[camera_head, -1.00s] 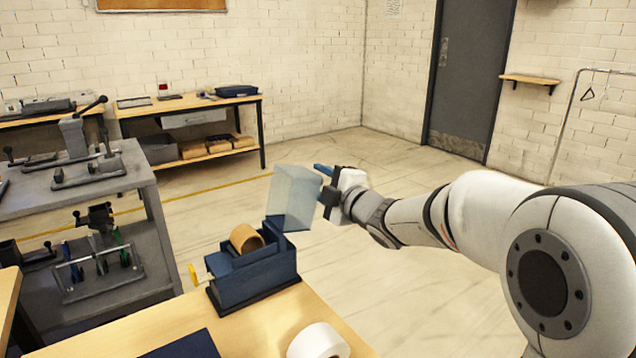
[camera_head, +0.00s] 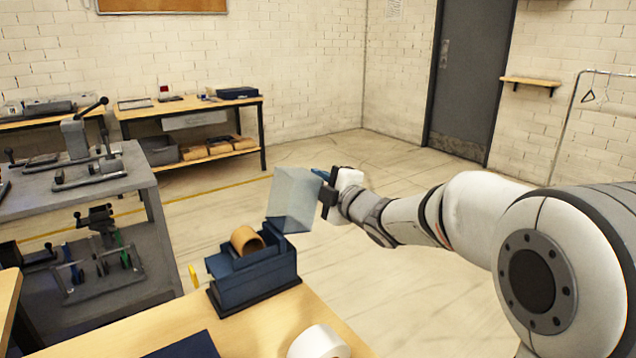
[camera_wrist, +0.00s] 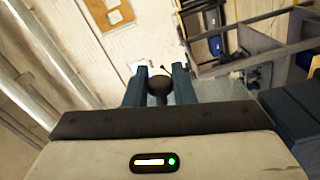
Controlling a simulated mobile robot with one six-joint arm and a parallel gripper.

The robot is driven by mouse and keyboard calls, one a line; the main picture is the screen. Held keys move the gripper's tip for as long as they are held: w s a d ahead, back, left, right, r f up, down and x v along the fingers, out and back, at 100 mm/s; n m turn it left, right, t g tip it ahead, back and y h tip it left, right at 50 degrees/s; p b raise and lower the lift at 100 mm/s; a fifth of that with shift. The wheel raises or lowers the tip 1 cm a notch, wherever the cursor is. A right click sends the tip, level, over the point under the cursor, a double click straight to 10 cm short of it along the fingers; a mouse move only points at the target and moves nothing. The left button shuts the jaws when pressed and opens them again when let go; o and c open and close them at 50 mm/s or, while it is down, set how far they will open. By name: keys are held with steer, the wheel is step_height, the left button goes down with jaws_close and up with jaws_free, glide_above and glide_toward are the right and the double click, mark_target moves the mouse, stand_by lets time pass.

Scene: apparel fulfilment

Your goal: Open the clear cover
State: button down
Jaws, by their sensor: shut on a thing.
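The clear cover (camera_head: 292,200) is a pale see-through box-shaped lid. It stands raised at the back of the dark blue machine (camera_head: 258,280), whose inside lies open to view with a brown roll (camera_head: 246,240) in it. My gripper (camera_head: 322,182) is at the upper right edge of the cover, shut on it; the exact contact is small and partly hidden. In the wrist view, the blue fingers of my gripper (camera_wrist: 160,88) stand on either side of a dark round knob (camera_wrist: 159,88).
The machine stands at the far edge of a wooden table (camera_head: 265,325). A white tape roll (camera_head: 318,342) lies near the front. A grey shelf cart (camera_head: 90,235) stands at the left. Open floor (camera_head: 390,290) lies beyond the table.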

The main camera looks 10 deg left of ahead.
steer(key=shift+s+a+r+n+b, duration=0.55)
steer(key=shift+n+b, duration=0.25)
steer(key=shift+b, duration=0.4)
steer(key=shift+s+a+r+n, duration=0.1)
steer(key=shift+r+n, duration=0.4)
steer(key=shift+r, duration=0.05)
steer(key=c, duration=1.3)
jaws_free()
